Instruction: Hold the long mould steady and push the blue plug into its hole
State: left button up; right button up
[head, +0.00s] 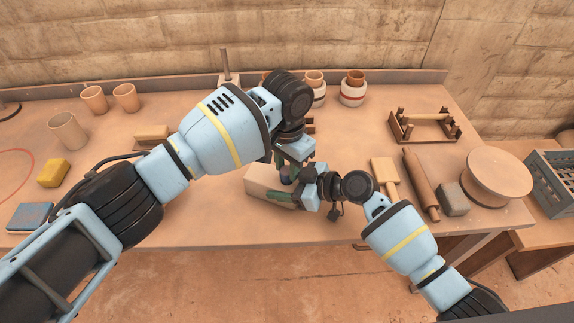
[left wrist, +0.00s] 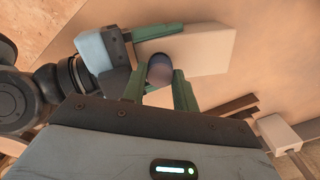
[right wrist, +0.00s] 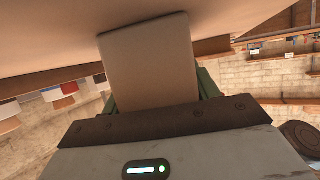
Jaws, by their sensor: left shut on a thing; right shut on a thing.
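The long mould (head: 258,181) is a pale block lying near the table's front edge; it also shows in the left wrist view (left wrist: 207,48). My right gripper (right wrist: 158,88) is shut on one end of the mould, a green finger on either side. The blue plug (left wrist: 160,68) is a dark, rounded piece at the mould, between the fingers of my left gripper (left wrist: 161,82), which is shut on it. In the head view my left gripper is above the mould and partly hides it. The hole and the plug's lower end are hidden, so its depth cannot be told.
A wooden mallet (head: 385,177), rolling pin (head: 421,185), grey block (head: 453,198) and round turntable (head: 496,176) stand to the right. A wooden rack (head: 424,137) is behind them. Clay cups (head: 68,131) and a yellow block (head: 54,172) are at left. The two arms are close together.

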aim_at(286, 169)
pick_arm(q)
jog(key=shift+r, duration=1)
jog(key=shift+f, duration=1.25)
dwell(1.2)
jog(key=o, duration=1)
jog(key=shift+s+d+f, duration=0.2)
jog(key=shift+s, duration=0.05)
pick_arm(e)
jog(key=shift+f, duration=0.1)
pick_arm(q)
jog(key=r, duration=1.2)
jog(key=shift+w+a+r, duration=0.3)
jog(key=shift+w+a, duration=0.05)
